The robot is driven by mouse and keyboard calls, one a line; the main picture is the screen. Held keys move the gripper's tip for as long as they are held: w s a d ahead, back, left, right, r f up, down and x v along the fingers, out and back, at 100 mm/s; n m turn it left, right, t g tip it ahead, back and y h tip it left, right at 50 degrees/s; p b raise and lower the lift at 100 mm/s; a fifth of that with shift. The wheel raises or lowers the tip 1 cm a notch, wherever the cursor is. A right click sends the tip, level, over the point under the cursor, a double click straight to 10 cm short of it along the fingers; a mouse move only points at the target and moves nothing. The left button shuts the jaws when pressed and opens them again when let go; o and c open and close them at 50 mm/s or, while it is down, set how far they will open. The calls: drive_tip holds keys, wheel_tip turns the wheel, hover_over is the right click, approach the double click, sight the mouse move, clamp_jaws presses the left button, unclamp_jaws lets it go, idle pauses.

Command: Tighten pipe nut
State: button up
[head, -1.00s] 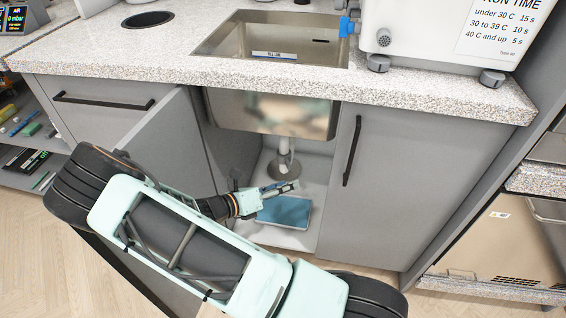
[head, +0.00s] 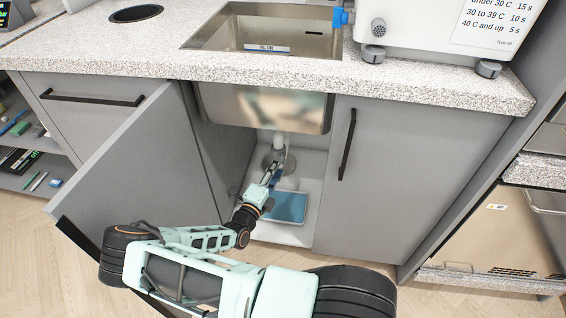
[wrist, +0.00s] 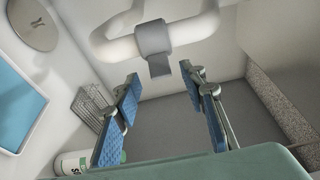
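The white drain pipe (wrist: 115,48) runs under the sink inside the open cabinet. A grey pipe nut (wrist: 153,38) with a flat tab (wrist: 160,66) sits around it in the wrist view. My gripper (wrist: 160,74) is open and empty, its two blue-padded fingers apart just short of the nut, with the tab appearing between the fingertips. In the head view my gripper (head: 274,174) reaches into the cabinet below the white pipe (head: 279,142); the nut is not clear there. I see no contact with the nut.
A blue tray (head: 289,207) lies on the cabinet floor. The open cabinet door (head: 135,165) stands left of my arm; the sink basin (head: 262,107) hangs above. The wrist view also shows a wire rack (wrist: 90,106) and a white-and-green container (wrist: 75,161).

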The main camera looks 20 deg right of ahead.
sight(280, 154)
drive_tip(key=b+x, duration=0.1)
drive_tip(key=x, duration=0.3)
drive_tip(key=shift+w+d, duration=0.3)
drive_tip(key=c, duration=0.8)
drive_tip(key=shift+r+p, duration=0.1)
drive_tip(key=shift+p, duration=0.25)
